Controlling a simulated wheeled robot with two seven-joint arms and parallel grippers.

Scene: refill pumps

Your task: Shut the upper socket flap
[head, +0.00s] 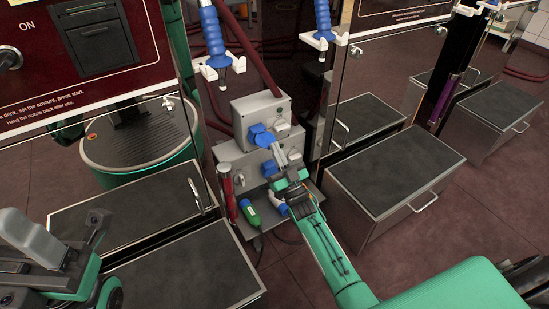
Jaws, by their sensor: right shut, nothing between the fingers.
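Two grey socket boxes are stacked on the floor between the machines. The upper box (245,109) has a blue socket with a round blue flap (264,139), which stands out from the box face and looks open. The lower box (232,162) has another blue socket part (270,168), partly behind my gripper. My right gripper (277,151) is shut and empty, its fingertips close under the upper flap's right side; I cannot tell whether they touch. Part of my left gripper (62,238) shows at the lower left, away from the boxes; its jaw state is unclear.
A green plug (249,212) and a red-handled tool (226,192) are by the lower box. Metal drawers with dark tops (395,170) flank the boxes on both sides. Blue-and-white nozzles (213,37) hang above. Bare floor (291,272) shows in front.

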